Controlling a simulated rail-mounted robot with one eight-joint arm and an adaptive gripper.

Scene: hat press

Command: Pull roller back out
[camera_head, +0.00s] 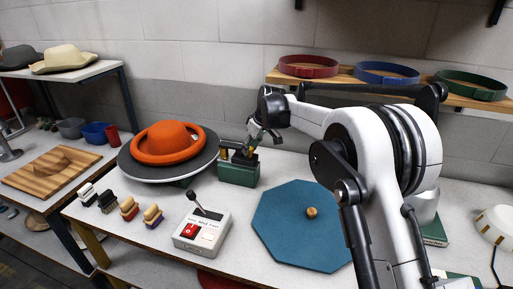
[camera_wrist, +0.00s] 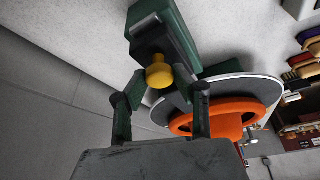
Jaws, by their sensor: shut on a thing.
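The roller unit is a green block (camera_head: 238,173) with a dark top, standing on the table just right of the hat's turntable. It also shows at the top of the wrist view (camera_wrist: 172,30). Its yellow knob (camera_wrist: 159,75) lies between the fingers of my gripper (camera_wrist: 160,82), which is shut on it. In the head view my gripper (camera_head: 254,146) reaches down to the unit from the right. An orange hat (camera_head: 167,144) rests on the dark round turntable (camera_head: 135,171); it shows in the wrist view too (camera_wrist: 215,118). Whether the roller touches the brim cannot be told.
A control box (camera_head: 202,231) with a lever and red switch stands in front. A blue octagonal mat (camera_head: 285,246) with a small wooden knob (camera_head: 312,212) lies to the right. Several brushes (camera_head: 129,208) lie at left. Hat bands rest on a shelf (camera_head: 340,79) behind my arm.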

